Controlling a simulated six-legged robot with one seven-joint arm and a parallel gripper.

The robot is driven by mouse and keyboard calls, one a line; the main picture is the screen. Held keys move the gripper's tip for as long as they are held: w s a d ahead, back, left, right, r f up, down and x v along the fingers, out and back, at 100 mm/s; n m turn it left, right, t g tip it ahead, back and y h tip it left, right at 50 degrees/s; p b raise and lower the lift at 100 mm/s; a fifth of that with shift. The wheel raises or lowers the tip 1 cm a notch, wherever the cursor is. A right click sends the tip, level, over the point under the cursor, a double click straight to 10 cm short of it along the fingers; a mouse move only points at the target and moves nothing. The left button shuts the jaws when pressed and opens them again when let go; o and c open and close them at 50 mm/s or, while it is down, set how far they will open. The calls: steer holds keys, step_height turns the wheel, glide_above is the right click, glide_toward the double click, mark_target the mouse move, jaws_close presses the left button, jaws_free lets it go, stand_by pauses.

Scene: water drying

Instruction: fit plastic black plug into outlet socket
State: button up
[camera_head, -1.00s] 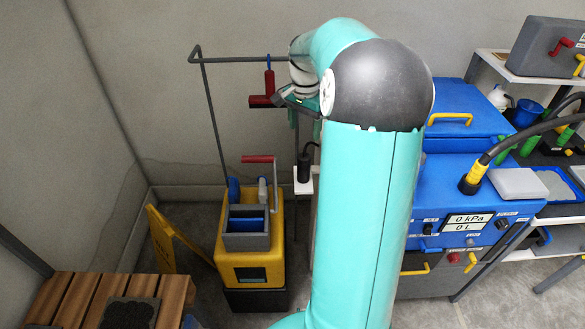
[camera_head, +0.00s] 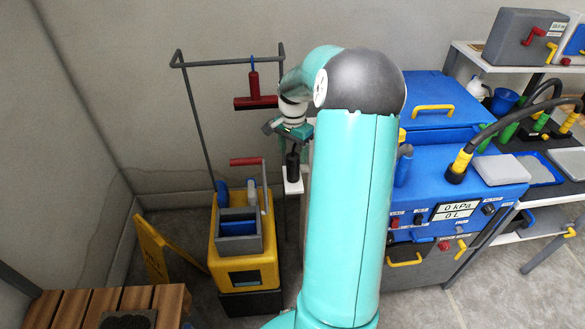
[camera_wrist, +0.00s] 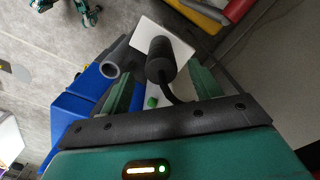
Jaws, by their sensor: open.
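The black plug (camera_head: 292,166) stands upright on a small white-topped stand (camera_head: 292,186) beside the yellow cart in the head view. My gripper (camera_head: 290,132) is just above it, at the end of my bent teal arm. In the wrist view the ribbed black plug (camera_wrist: 160,60) shows between the two green fingers of my open gripper (camera_wrist: 160,74), and no contact is visible. A black cord curves from the plug towards the right finger. The plug's prongs are hidden. I cannot pick out the outlet socket in either view.
A yellow cart (camera_head: 240,270) with a grey caddy stands left of the stand. A red squeegee (camera_head: 255,95) hangs above from a grey rail. A blue machine (camera_head: 440,190) with gauges is on the right. A wooden bench (camera_head: 60,305) is at lower left.

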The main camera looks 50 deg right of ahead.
mark_target(293, 156)
step_height(293, 156, down, 5)
steer(key=shift+w+f, duration=0.1)
steer(key=c, duration=1.1)
steer(key=shift+r, duration=0.2)
